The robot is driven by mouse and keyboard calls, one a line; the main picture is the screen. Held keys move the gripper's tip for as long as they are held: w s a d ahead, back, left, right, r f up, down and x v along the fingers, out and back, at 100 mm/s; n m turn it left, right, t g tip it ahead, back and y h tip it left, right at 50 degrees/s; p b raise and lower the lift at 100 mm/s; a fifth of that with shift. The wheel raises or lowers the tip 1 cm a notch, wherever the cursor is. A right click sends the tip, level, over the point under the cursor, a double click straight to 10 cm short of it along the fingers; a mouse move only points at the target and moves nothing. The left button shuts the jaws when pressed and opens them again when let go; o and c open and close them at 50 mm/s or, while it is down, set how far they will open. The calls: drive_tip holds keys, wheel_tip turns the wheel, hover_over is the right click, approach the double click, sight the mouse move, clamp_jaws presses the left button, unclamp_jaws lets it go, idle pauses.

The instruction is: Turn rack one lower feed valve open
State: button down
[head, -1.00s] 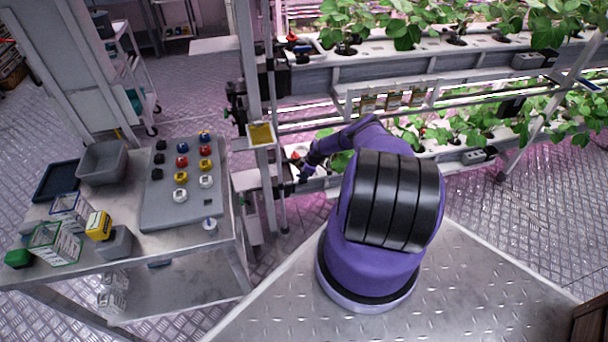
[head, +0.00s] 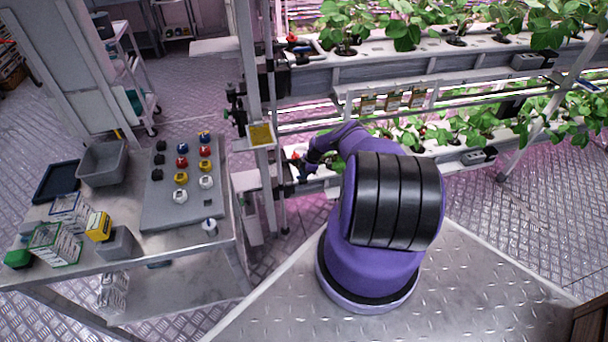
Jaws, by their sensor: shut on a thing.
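The rack (head: 258,100) stands right of the work table, with an upper and a lower plant trough. At the left end of the lower trough is the lower feed valve (head: 294,157), with a small red part showing. My gripper (head: 301,170) is at this valve, reached by my purple arm from the right. It is shut on the valve's handle, though fingers and handle are small and mostly hidden by my wrist. The handle's exact angle cannot be made out. A similar upper valve (head: 292,38) with red and blue parts sits at the upper trough's left end.
The work table (head: 130,250) at left holds a grey board (head: 160,212) of coloured knobs, bins and boxes. Plants fill both troughs. Floor is clear at right.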

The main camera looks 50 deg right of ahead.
drive_tip(key=shift+s+d, duration=0.1)
drive_tip(key=c, duration=1.1)
unclamp_jaws()
